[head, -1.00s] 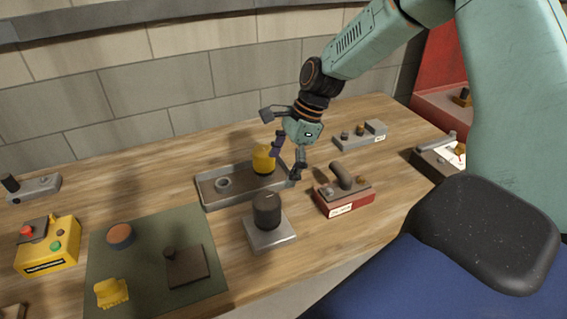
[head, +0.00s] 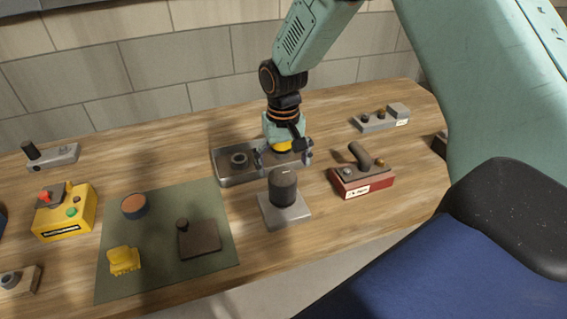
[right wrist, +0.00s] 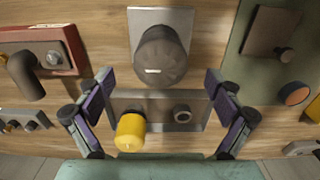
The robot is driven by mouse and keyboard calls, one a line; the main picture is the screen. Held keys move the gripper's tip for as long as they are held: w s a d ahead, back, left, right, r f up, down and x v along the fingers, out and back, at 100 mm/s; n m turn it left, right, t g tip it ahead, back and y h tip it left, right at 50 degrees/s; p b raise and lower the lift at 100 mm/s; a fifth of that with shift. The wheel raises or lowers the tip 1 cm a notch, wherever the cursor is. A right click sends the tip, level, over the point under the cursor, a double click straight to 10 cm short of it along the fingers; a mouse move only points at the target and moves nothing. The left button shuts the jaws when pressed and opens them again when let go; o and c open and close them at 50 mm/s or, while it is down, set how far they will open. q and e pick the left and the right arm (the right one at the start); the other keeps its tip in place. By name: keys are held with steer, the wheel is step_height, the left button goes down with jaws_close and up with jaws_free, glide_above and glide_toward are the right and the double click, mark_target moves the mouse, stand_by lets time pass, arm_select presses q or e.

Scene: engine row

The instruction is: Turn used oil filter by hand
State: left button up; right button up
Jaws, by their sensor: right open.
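A dark cylinder (head: 283,187), which looks like the used oil filter, stands upright on a pale metal block (head: 287,215) near the front of the bench. In the right wrist view the dark cylinder (right wrist: 160,58) is at the top centre. My right gripper (head: 284,158) is open over the grey tray (head: 233,180), just behind the dark cylinder and apart from it. A yellow cylinder (head: 282,146) in the tray is partly hidden by it. In the right wrist view the yellow cylinder (right wrist: 130,132) and a grey ring (right wrist: 182,114) show between the spread fingers. My left gripper is not in view.
A red block with a dark handle (head: 362,178) stands to the right. A green mat (head: 160,265) with several parts lies to the left, beside a yellow button box (head: 63,215). A tiled wall (head: 200,60) closes the back.

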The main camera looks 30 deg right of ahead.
mark_target(283, 187)
steer(key=n, duration=0.4)
steer(key=shift+w+a, duration=0.1)
steer(key=shift+w, duration=0.25)
steer(key=shift+f+p, duration=0.4)
steer(key=shift+f, duration=3.5)
steer(key=shift+s, duration=0.15)
steer(key=c, duration=1.5)
steer(key=n, duration=0.4)
steer(key=shift+b, duration=0.4)
steer(key=shift+c, duration=0.2)
steer(key=n, duration=0.4)
steer(key=shift+b, duration=0.3)
steer(key=n, duration=0.4)
steer(key=shift+s+n+b, duration=0.1)
steer(key=shift+n+b, duration=0.25)
steer(key=shift+n, duration=0.05)
steer(key=n, duration=0.4)
steer(key=shift+s+n, duration=0.1)
steer(key=shift+n, duration=0.2)
